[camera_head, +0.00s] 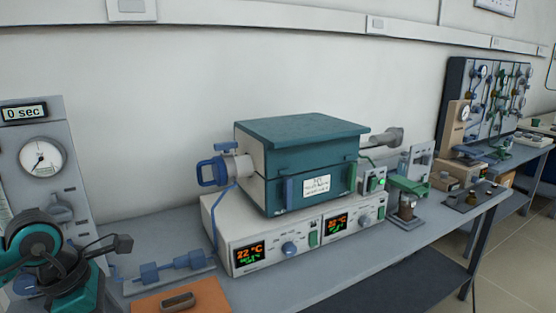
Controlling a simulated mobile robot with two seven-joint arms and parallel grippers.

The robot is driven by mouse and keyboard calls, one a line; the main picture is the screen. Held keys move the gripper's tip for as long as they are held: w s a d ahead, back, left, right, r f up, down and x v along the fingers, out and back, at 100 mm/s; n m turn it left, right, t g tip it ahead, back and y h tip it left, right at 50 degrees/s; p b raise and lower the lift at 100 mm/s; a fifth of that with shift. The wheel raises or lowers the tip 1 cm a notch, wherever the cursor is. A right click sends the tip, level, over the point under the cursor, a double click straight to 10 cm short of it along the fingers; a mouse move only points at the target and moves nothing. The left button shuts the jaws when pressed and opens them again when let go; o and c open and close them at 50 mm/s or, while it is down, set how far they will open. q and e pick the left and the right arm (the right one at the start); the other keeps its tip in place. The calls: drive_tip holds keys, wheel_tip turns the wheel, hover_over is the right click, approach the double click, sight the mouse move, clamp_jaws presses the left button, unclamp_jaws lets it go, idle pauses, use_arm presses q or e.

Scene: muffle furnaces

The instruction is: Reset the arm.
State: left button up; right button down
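The control unit is light grey with two lit displays, both showing 22 °C, plus blue and green knobs and switches. A blue fitting (212,172) sticks out from the furnace's left side. A grey cylindrical part (385,139) sticks out on its right.
A grey bench (405,248) carries the furnace. A dark instrument board (488,100) stands far right.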

use_arm(q)
drive_tip(key=d+r+n+t+h, duration=0.3)
drive_tip(key=d+n+t+h, duration=0.3)
drive_tip(key=d+n+h, duration=1.15)
drive_tip(key=a+f+n+t+y, duration=0.4)
drive_tip(key=f+n+t+y, duration=0.55)
drive_tip(key=n+y, duration=0.55)
drive_tip(key=s+a+f+n+g+y, duration=0.1)
drive_tip(key=s+f+n+g+y, duration=0.2)
drive_tip(key=s+f+n+g, duration=0.3)
drive_tip(key=s+f+n, duration=0.3)
drive_tip(key=f+n, duration=0.3)
drive_tip(key=f, duration=0.2)
drive_tip(key=shift+a+f, duration=0.35)
drive_tip(key=shift+f, duration=0.05)
use_arm(e)
drive_tip(key=shift+w+r, duration=0.2)
drive_tip(key=shift+w, duration=0.05)
